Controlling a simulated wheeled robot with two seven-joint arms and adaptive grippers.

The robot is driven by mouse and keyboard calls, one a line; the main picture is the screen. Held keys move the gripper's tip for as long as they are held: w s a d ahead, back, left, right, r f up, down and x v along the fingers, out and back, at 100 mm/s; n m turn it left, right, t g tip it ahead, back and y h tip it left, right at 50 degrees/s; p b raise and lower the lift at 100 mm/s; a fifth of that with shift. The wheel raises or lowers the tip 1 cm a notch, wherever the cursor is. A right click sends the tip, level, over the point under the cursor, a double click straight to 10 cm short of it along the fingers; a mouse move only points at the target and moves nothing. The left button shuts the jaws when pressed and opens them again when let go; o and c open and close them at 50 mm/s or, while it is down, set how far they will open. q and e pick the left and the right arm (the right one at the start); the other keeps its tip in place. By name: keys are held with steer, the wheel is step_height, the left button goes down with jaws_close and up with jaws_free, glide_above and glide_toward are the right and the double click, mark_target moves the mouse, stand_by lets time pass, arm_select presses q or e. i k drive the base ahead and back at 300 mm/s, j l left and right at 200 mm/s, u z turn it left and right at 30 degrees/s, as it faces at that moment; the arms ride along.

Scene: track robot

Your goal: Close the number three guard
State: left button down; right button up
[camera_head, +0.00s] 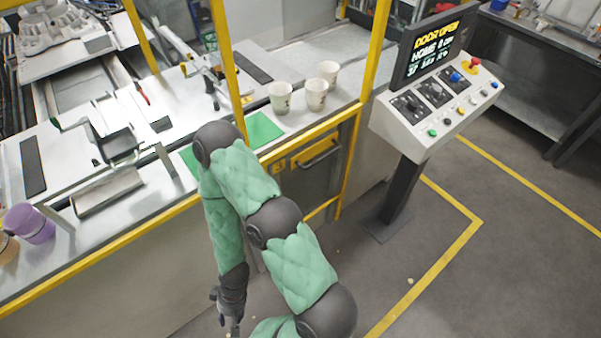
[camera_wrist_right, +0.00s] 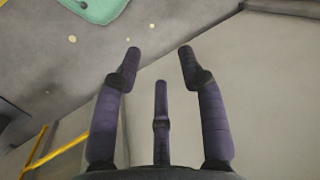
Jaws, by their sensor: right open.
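My right arm, in green padded covers, hangs down the middle of the head view. Its gripper (camera_head: 232,312) is low beside the bench front, near the bottom edge. In the right wrist view the gripper (camera_wrist_right: 160,60) has its fingers spread, with nothing between them. A grey panel with a dark bar handle (camera_head: 318,154) sits in a yellow frame on the bench front, right of my upper arm. A small yellow tag (camera_head: 278,166) is beside the handle; I cannot read its number clearly. My gripper is well below and left of the handle. My left gripper is out of view.
A control console (camera_head: 436,105) stands at right; its screen (camera_head: 428,45) reads "DOOR OPEN". Several paper cups (camera_head: 317,95) stand on the bench above the panel. Yellow posts (camera_head: 228,65) rise from the bench. Grey floor (camera_head: 440,215) is free around the console.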

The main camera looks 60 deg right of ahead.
mark_target(298, 160)
steer(key=z, duration=0.85)
steer(key=j+z, duration=0.1)
steer(key=z, duration=0.35)
steer(key=k+z, duration=0.1)
steer(key=z, duration=0.75)
